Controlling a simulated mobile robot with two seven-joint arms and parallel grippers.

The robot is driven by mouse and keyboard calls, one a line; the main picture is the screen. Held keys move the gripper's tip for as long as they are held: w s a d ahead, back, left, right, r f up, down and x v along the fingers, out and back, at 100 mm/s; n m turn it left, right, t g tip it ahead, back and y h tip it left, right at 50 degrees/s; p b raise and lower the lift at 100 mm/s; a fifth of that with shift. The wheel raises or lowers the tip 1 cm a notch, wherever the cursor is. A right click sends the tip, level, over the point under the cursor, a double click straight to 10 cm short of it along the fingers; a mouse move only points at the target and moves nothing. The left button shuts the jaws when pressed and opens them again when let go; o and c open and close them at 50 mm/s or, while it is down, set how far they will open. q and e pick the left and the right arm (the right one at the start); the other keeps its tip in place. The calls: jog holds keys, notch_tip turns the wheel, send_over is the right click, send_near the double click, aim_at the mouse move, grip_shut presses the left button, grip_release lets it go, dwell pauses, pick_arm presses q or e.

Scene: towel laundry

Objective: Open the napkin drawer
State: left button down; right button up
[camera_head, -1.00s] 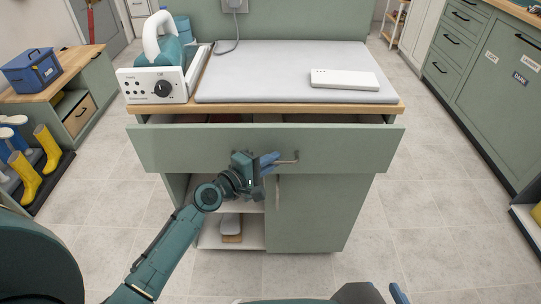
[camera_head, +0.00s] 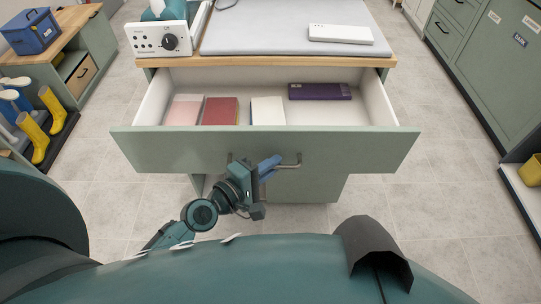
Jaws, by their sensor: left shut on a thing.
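The napkin drawer (camera_head: 335,146) is pulled well out of the green cabinet, and its inside shows. In it lie a pink folded napkin (camera_head: 184,110), a red one (camera_head: 220,111), a white one (camera_head: 267,111) and a dark purple packet (camera_head: 320,91) at the back right. My left gripper (camera_head: 268,168) is at the drawer front, its blue fingers shut on the bar handle (camera_head: 290,165). The fingers hide part of the handle. My right gripper is not in view.
The worktop (camera_head: 290,35) above the drawer carries a white flat device (camera_head: 340,34) and a control box with a dial (camera_head: 159,39). Green cabinets (camera_head: 490,70) stand right. Floor between is clear.

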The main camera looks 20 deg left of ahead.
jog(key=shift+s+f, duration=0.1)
pick_arm(q)
jog(key=c, duration=1.5)
grip_release()
jog(key=b+v, duration=0.4)
jog(key=v, duration=0.9)
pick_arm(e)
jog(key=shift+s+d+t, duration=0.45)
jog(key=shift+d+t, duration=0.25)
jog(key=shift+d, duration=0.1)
pick_arm(q)
jog(key=shift+s+a, duration=0.1)
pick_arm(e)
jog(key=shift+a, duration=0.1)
